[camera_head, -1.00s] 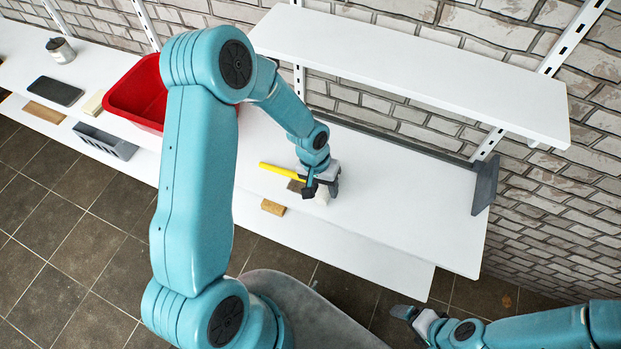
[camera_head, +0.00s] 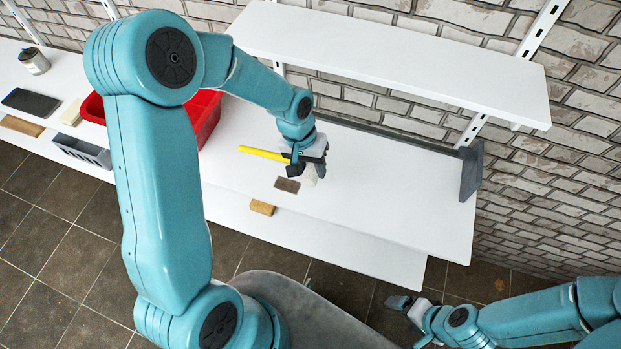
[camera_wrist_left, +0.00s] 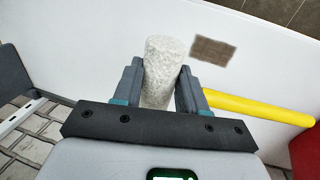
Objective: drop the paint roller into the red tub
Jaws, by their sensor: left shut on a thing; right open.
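The paint roller has a yellow handle (camera_head: 263,154) and a whitish, fuzzy sleeve (camera_wrist_left: 162,68). My left gripper (camera_head: 305,165) is shut on the sleeve and appears to hold it above the white shelf, with the handle pointing left. In the left wrist view the sleeve sits between the two fingers (camera_wrist_left: 160,90) and the yellow handle (camera_wrist_left: 260,107) runs to the right. The red tub (camera_head: 205,115) stands on the shelf to the left, partly hidden behind my left arm. My right gripper (camera_head: 402,303) is open and empty at the lower right, off the shelf.
A small brown patch or pad (camera_head: 287,185) lies on the shelf below the roller. A grey bin (camera_head: 82,151), dark slab (camera_head: 31,103) and can (camera_head: 34,61) are at left. An upper shelf (camera_head: 390,62) overhangs behind.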

